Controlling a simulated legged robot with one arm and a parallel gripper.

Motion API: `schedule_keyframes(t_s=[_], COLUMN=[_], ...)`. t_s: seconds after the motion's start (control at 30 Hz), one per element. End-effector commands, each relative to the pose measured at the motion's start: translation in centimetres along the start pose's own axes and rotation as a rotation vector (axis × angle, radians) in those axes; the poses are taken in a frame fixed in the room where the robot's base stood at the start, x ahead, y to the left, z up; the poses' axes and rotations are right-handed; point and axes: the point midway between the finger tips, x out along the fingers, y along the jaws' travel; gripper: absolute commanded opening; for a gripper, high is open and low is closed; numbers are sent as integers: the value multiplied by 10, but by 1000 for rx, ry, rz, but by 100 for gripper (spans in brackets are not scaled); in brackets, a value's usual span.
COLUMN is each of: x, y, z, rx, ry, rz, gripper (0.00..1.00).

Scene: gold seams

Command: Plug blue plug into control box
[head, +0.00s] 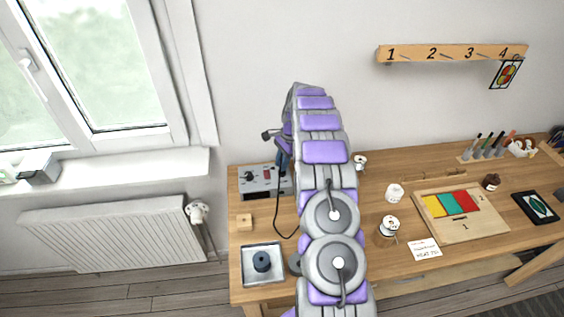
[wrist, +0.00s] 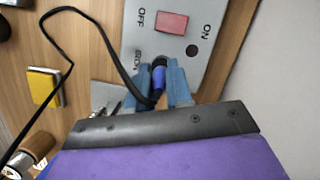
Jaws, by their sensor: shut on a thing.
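The grey control box (head: 256,181) stands at the left back of the wooden desk. In the wrist view the control box (wrist: 200,52) shows a red switch between OFF and ON, and an IRON label beside a dark round socket. My gripper (wrist: 164,80) has its blue fingers shut on the blue plug (wrist: 158,77), whose tip is at the socket. I cannot tell how far in it sits. A black cable (wrist: 84,14) loops away from the plug. In the head view my gripper (head: 283,160) is over the box's right end, and my arm hides the plug.
The wall is close behind.

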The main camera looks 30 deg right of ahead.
Motion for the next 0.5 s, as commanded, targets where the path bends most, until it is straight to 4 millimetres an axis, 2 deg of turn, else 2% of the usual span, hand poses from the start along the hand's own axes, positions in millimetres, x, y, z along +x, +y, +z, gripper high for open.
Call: schedule_keyframes(t_s=[0.5], x=[10], y=[0], z=[-2], rx=[0], ry=[-1], rz=[2], gripper=[0])
